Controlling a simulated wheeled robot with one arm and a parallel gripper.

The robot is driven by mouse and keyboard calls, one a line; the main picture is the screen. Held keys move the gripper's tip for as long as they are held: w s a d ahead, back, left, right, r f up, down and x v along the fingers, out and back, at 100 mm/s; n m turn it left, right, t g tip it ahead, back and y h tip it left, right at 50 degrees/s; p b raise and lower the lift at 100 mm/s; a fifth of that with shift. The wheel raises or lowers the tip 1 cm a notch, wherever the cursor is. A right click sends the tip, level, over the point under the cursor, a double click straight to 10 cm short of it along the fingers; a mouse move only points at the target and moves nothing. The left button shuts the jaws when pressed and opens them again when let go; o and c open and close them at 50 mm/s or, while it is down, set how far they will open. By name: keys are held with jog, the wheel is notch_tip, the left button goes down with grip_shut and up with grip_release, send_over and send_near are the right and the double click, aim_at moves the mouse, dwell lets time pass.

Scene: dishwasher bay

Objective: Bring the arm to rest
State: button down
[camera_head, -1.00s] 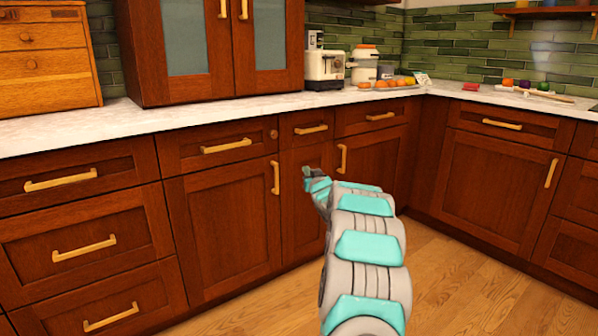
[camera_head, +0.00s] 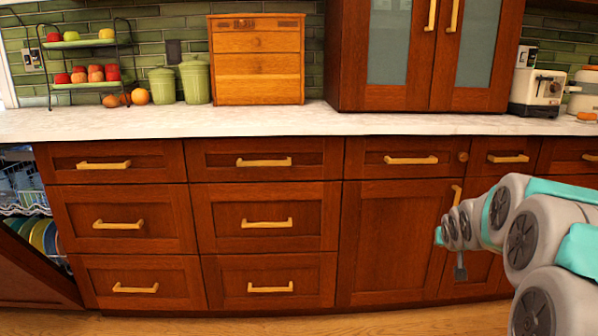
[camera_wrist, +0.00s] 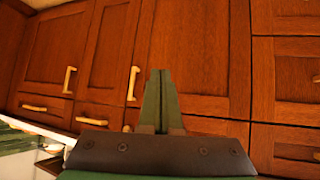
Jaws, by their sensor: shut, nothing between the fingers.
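My gripper (camera_head: 460,270) is at the end of my grey and teal arm, which reaches in from the lower right in the head view. It is in front of the lower wooden cabinets and appears small and partly hidden behind the arm links. In the wrist view my gripper (camera_wrist: 160,74) has its two green fingers together, with nothing between them. Cabinet doors and gold handles lie beyond the fingertips.
A marble counter (camera_head: 260,122) runs along the back above the drawers. An open dishwasher (camera_head: 25,195) with dishes in its racks is at far left. Some wooden floor shows in front.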

jog(key=s+a+f+n+g+y, duration=0.1)
jog(key=s+a, duration=0.6)
jog(key=s, duration=0.8)
jog(key=s+a+f+n+g+y, duration=0.1)
jog(key=s+a+f+g, duration=0.2)
jog(key=s, duration=1.3)
jog(key=s+a+f+n+g+y, duration=0.1)
jog(key=s+a+f+g, duration=0.1)
jog(key=s+a+g, duration=0.5)
jog(key=s+a, duration=0.5)
jog(key=s, duration=0.4)
jog(key=shift+a+f, duration=0.2)
jog(key=shift+a, duration=0.2)
